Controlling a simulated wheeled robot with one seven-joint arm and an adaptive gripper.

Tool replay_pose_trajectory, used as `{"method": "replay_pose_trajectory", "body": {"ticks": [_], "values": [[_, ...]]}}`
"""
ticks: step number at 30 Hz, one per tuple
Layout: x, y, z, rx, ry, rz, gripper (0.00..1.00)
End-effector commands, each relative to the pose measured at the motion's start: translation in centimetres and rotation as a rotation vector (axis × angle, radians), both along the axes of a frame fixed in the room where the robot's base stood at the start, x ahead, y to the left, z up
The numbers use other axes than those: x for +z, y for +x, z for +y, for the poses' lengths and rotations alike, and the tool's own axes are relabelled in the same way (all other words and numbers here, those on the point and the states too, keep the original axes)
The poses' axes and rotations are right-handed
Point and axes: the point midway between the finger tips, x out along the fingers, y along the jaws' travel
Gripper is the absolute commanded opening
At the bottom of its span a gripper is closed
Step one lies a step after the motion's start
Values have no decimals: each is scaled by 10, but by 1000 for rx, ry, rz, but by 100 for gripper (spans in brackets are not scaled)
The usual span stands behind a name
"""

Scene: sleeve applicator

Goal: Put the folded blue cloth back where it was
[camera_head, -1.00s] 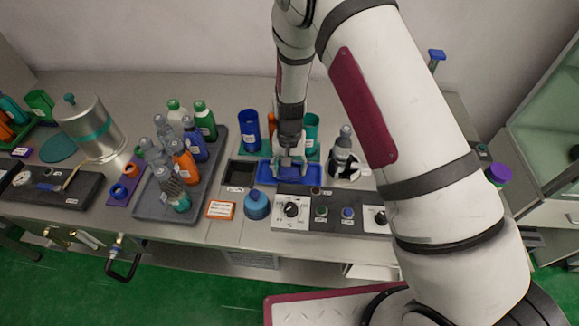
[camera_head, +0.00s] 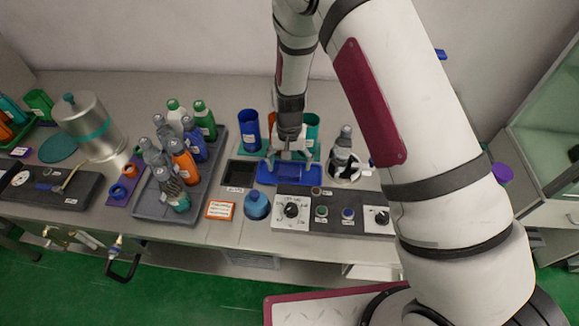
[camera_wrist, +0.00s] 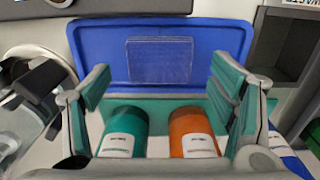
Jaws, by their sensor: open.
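The folded blue cloth (camera_wrist: 158,60) lies flat in the blue tray (camera_wrist: 215,40), near its middle, in the wrist view. In the head view the blue tray (camera_head: 268,175) sits on the bench behind the control panel; the cloth is hard to tell from it there. My gripper (camera_wrist: 162,85) is open and empty, its green-padded fingers apart on either side of the cloth. In the head view my gripper (camera_head: 290,156) is just above the tray's back part.
A dark empty bin (camera_head: 239,173) is left of the tray. The control panel (camera_head: 335,212) is in front. A grey tray of bottles (camera_head: 150,205) stands further left.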

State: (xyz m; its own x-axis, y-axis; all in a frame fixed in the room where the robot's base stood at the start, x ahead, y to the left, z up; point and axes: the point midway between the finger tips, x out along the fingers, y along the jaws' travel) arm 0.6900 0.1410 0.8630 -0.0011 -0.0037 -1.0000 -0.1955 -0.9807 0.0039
Motion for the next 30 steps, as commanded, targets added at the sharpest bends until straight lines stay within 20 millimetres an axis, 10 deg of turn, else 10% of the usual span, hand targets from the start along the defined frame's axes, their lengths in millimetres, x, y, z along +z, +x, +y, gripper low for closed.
{"method": "replay_pose_trajectory", "body": {"ticks": [12,26,30], "values": [[79,1,0,0,1,-2,78],[105,0,-2,0,4,-5,78],[143,-5,-11,7,30,-37,78]]}}
